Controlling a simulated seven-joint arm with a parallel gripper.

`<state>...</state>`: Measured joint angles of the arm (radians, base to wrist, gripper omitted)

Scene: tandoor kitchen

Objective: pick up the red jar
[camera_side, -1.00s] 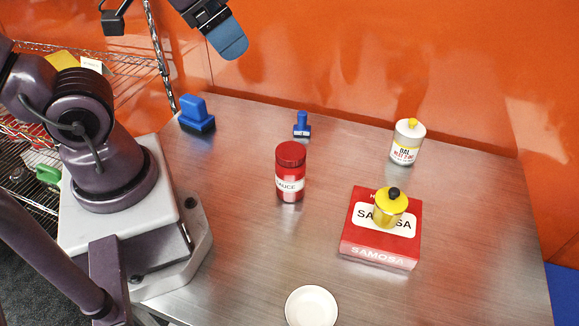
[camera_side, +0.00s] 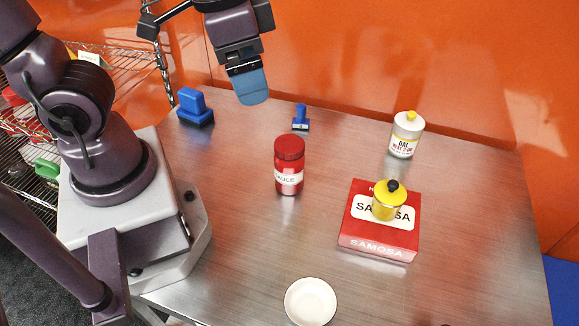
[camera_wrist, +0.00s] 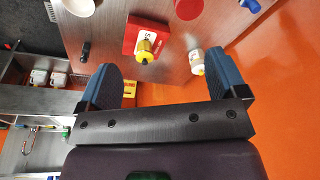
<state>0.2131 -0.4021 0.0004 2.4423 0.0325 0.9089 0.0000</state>
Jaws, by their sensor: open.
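The red jar (camera_side: 289,166) stands upright on the metal table, with a red lid and a white label reading SAUCE. My gripper (camera_side: 252,88) is above the back of the table, up and to the left of the jar in the side view, and not touching it. In the wrist view my gripper (camera_wrist: 178,82) shows its two blue fingers wide apart with nothing held between them. A red round thing at the top edge of the wrist view (camera_wrist: 188,8) looks like the jar, partly cut off.
A red samosa box (camera_side: 378,244) bears a yellow jar (camera_side: 389,201) with a black knob. Two blue stamps (camera_side: 195,108) (camera_side: 301,118) are at the back left. A white bowl (camera_side: 311,302) is at the front.

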